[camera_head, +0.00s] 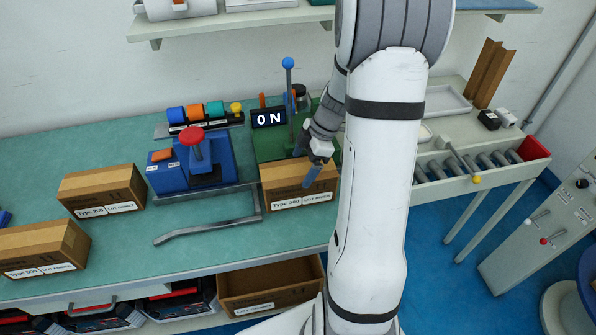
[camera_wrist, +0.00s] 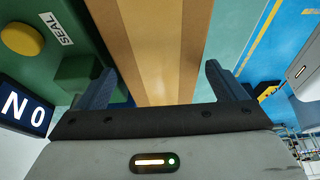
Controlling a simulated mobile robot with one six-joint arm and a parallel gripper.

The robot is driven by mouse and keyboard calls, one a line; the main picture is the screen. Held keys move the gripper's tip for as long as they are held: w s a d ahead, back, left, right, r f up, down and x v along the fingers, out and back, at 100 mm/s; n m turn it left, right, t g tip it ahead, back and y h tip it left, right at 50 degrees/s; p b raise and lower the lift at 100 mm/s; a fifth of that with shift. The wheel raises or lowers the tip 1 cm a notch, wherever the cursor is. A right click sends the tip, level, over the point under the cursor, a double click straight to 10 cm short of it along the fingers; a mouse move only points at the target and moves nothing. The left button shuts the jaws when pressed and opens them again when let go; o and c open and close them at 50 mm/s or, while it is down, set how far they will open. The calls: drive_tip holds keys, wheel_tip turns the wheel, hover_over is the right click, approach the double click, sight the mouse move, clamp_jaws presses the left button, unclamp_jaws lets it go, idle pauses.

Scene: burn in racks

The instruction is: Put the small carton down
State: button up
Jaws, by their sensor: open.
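A small brown carton (camera_head: 322,186) with white labels stands upright on the green bench top, close to its front edge and in front of a green fixture. My gripper (camera_head: 313,172) is directly over this carton, pointing down, with one blue finger showing against its front side. In the wrist view the carton (camera_wrist: 163,45) shows its tape-striped top between the two spread blue fingers of my gripper (camera_wrist: 158,85). Gaps show between the fingers and the carton's sides. My arm hides the carton's right end in the head view.
Two more labelled cartons (camera_head: 102,190) (camera_head: 42,248) stand on the bench at left. A blue press with a red knob (camera_head: 192,136) and a grey metal bar (camera_head: 205,228) lie left of the carton. An open box (camera_head: 270,308) sits below.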

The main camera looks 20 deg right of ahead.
drive_tip(key=v, duration=0.7)
drive_tip(key=shift+d+r, duration=0.15)
drive_tip(key=shift+r, duration=0.4)
drive_tip(key=s+a+r+m+t+h, duration=0.1)
drive_tip(key=s+a+r+m+h, duration=0.1)
drive_tip(key=s+a+m, duration=0.5)
drive_tip(key=s+a+r+m+h, duration=0.2)
drive_tip(key=s+a+r+m, duration=0.2)
drive_tip(key=s+a+m, duration=0.3)
drive_tip(key=shift+s+m+t, duration=0.4)
drive_tip(key=shift+s+m, duration=0.5)
drive_tip(key=shift+s, duration=0.15)
